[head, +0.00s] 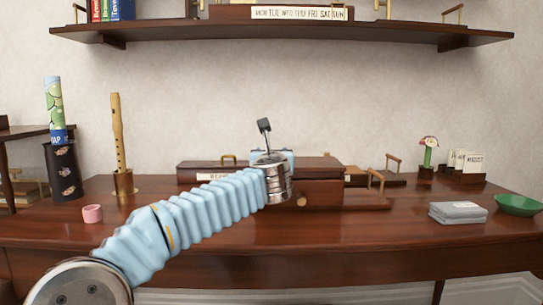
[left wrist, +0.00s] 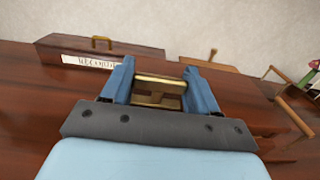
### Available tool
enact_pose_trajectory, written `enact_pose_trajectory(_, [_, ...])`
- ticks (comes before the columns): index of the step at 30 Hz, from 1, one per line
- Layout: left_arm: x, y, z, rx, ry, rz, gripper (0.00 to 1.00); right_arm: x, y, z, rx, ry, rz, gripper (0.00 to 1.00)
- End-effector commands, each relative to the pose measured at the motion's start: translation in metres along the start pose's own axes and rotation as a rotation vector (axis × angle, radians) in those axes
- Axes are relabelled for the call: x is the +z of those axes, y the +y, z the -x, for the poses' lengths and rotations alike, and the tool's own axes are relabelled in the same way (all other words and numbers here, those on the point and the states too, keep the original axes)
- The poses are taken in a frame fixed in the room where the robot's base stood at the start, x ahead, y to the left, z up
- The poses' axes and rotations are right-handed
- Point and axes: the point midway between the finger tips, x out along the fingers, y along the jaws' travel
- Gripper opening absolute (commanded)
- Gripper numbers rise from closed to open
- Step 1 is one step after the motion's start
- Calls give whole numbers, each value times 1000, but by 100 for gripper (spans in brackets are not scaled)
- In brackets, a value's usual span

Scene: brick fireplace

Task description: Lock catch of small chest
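A dark wooden chest (head: 325,190) stands in the middle of the desk, partly hidden behind my left wrist. A round knob (head: 302,201) shows on its front. In the left wrist view, a brass catch (left wrist: 158,90) lies between the two blue fingers of my left gripper (left wrist: 160,82). The fingers are apart, one on either side of the brass; I cannot tell whether they touch it. In the head view, my left wrist covers most of the gripper and the catch. My right gripper is in neither view.
A long wooden box (head: 200,168) with a label and brass handle lies left of the chest. A pink cup (head: 92,213) and recorder (head: 117,135) stand further left. Grey folded cloth (head: 457,212) and a green bowl (head: 517,204) lie right. A shelf (head: 180,33) hangs above.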

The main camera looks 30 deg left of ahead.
Motion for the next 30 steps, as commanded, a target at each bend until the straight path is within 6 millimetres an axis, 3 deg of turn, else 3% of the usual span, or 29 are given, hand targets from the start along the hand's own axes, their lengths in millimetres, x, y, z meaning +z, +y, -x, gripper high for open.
enact_pose_trajectory(3, [0, 0, 0, 0, 0, 0, 29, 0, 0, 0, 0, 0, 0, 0])
enact_pose_trajectory(17, [0, 1, 0, -136, 1, -5, 29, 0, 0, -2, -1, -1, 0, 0])
enact_pose_trajectory(30, [6, 1, -2, -530, 4, -2, 29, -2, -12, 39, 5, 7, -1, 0])
